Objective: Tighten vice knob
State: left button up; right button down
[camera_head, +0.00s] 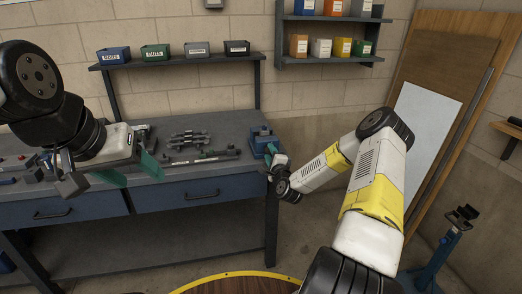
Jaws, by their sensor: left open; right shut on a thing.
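A blue vice (262,138) is mounted at the right end of the grey workbench. My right gripper (271,165) is at the front of the vice, shut on what appears to be the vice knob. The knob is mostly hidden by the gripper, so its angle cannot be told. My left gripper (112,183) is open and empty, held above the left front part of the bench, well apart from the vice.
The workbench (232,118) carries metal parts (190,137) and a long bar tool (202,159) left of the vice. Shelves with small bins (156,51) are on the brick wall behind. A blue stand (440,250) is at the right. A round wooden top (240,286) is in front.

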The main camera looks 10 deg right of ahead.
jog(key=shift+s+f+m, duration=0.1)
jog(key=shift+m, duration=0.85)
jog(key=shift+s+f+m, duration=0.1)
jog(key=shift+m, duration=0.85)
jog(key=c, duration=0.9)
grip_release()
jog(key=shift+w+r, duration=0.1)
jog(key=shift+r, duration=0.05)
jog(key=s, duration=0.7)
jog(key=shift+s+d, duration=0.2)
jog(key=shift+s, duration=0.2)
